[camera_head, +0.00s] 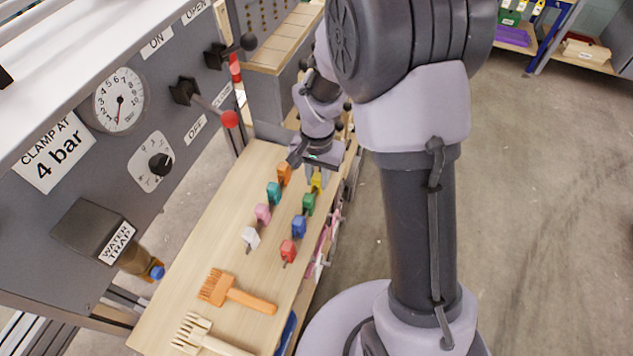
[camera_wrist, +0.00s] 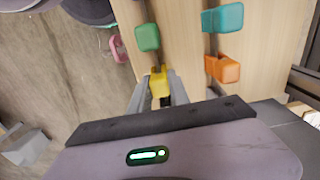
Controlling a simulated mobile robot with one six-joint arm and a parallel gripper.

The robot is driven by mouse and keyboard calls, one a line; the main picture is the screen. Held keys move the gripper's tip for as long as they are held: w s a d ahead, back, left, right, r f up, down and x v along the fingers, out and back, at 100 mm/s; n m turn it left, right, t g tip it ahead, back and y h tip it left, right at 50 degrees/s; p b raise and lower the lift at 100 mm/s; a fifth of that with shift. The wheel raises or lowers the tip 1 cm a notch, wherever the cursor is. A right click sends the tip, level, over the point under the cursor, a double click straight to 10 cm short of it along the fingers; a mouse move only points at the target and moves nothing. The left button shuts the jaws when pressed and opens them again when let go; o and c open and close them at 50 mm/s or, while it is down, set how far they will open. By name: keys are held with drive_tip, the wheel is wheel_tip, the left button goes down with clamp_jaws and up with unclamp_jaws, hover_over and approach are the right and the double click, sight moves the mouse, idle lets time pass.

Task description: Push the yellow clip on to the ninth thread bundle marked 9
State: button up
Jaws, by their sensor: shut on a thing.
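The yellow clip (camera_head: 317,180) stands at the far end of the right-hand row of coloured clips on the wooden bench. My gripper (camera_head: 318,178) is over it with the fingers pointing down. In the wrist view the yellow clip (camera_wrist: 158,82) sits between the two fingers (camera_wrist: 158,92), and they are shut on it. A dark part shows just below the clip between the fingers. I cannot tell whether the clip touches the bench. No thread bundle and no mark 9 can be made out in either view.
Close by stand a green clip (camera_head: 309,203), an orange clip (camera_head: 284,173) and a teal clip (camera_head: 274,192). Pink, white, blue and red clips are nearer. Two brushes (camera_head: 236,292) lie at the near end. A grey panel with levers (camera_head: 229,118) rises on the left.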

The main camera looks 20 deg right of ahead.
sight(317, 176)
drive_tip(key=shift+r+p, duration=2.35)
drive_tip(key=shift+r, duration=0.65)
clamp_jaws()
